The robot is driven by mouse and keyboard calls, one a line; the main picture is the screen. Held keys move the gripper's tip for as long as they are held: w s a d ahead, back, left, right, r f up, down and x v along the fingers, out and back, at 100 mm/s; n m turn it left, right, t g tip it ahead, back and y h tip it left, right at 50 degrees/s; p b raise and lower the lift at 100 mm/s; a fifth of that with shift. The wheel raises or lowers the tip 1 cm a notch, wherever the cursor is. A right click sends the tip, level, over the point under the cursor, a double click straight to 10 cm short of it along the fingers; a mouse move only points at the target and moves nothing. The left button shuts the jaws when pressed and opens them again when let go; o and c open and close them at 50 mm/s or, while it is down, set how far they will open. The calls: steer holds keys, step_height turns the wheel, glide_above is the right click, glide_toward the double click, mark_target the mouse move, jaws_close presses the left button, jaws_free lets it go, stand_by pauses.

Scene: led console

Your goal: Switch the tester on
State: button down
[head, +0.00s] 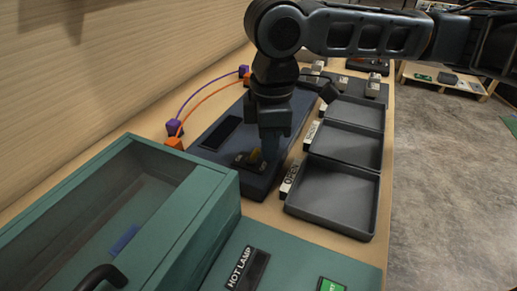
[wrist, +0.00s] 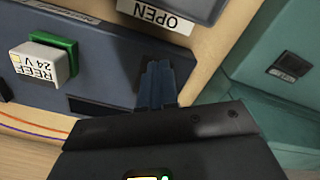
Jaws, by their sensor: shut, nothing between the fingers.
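The tester (head: 217,110) is a long dark blue-grey console on the wooden bench; part of it shows in the wrist view (wrist: 105,65). It has a black rectangular window on top. My gripper (head: 268,157) points down at its near end, fingers together and empty. Just left of the fingertips is a small black fitting (head: 240,160) with a yellowish part, partly hidden by the fingers; I cannot read its position. In the wrist view the shut fingers (wrist: 158,70) reach over the console's edge, and contact cannot be told.
Three dark trays (head: 332,200) with labels, the nearest reading OPEN, stand right of the tester. A teal box (head: 205,205) with a clear panel is in front. Orange (head: 173,143) and purple (head: 174,126) plugs with cables lie left. A REEF 24 V block (wrist: 42,62) sits on the console.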

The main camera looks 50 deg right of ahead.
steer(key=shift+f, duration=0.2)
steer(key=shift+w+a, duration=0.2)
steer(key=shift+w, duration=0.75)
steer(key=shift+r, duration=0.15)
step_height(320, 180, up, 7)
steer(key=p, duration=0.6)
steer(key=shift+s+p, duration=0.3)
steer(key=shift+s, duration=0.1)
steer(key=shift+d, duration=0.1)
stand_by(0.5)
